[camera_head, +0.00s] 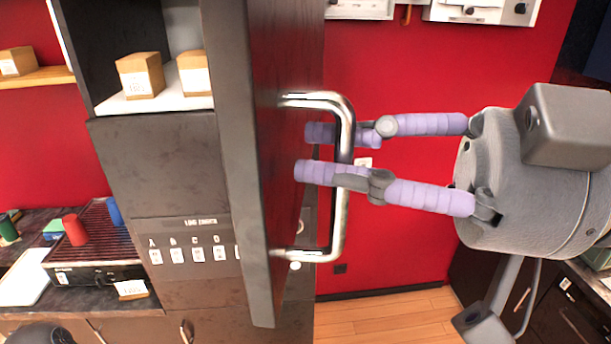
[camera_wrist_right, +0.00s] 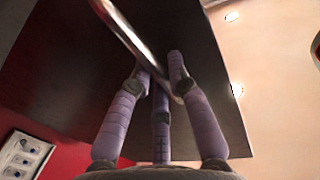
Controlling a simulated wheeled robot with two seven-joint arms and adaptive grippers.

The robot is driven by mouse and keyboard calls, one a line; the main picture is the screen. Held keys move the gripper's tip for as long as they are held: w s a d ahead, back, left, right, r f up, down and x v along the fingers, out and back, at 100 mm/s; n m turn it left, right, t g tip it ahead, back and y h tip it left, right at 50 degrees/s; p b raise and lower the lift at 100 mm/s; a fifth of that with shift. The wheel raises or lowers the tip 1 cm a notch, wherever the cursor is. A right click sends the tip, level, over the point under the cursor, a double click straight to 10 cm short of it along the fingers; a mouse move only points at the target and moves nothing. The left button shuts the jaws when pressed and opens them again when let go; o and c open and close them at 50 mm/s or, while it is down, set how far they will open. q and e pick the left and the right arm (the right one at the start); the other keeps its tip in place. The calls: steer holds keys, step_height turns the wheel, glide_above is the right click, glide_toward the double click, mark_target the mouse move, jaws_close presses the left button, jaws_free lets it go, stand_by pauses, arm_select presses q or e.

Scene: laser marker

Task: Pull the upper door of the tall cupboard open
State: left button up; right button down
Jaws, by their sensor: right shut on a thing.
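The upper door (camera_head: 238,150) of the tall cupboard (camera_head: 165,165) stands swung open, seen nearly edge-on in the head view. Its metal bar handle (camera_head: 340,215) sticks out on the right of the door. My right gripper (camera_head: 318,152) has its purple fingers closed around the upright bar of the handle. In the right wrist view the handle (camera_wrist_right: 125,30) runs between the fingers (camera_wrist_right: 160,85), in front of the dark door face (camera_wrist_right: 75,80). Inside the cupboard, boxes (camera_head: 140,76) stand on a white shelf (camera_head: 150,102). My left gripper does not show clearly.
A counter at the left holds a slatted machine (camera_head: 95,240), a red cylinder (camera_head: 75,229) and a white tray (camera_head: 25,278). A wall shelf (camera_head: 40,78) with a box is at far left. Wooden floor (camera_head: 380,310) is clear below the handle.

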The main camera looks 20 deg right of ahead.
steer(key=d, duration=0.1)
steer(key=d+b, duration=0.1)
steer(key=shift+s+d+r, duration=0.15)
steer(key=shift+s+d, duration=0.15)
steer(key=shift+s, duration=0.05)
steer(key=c, duration=1.2)
jaws_free()
steer(key=shift+o, duration=0.2)
steer(key=shift+a, duration=0.1)
step_height(320, 180, up, 10)
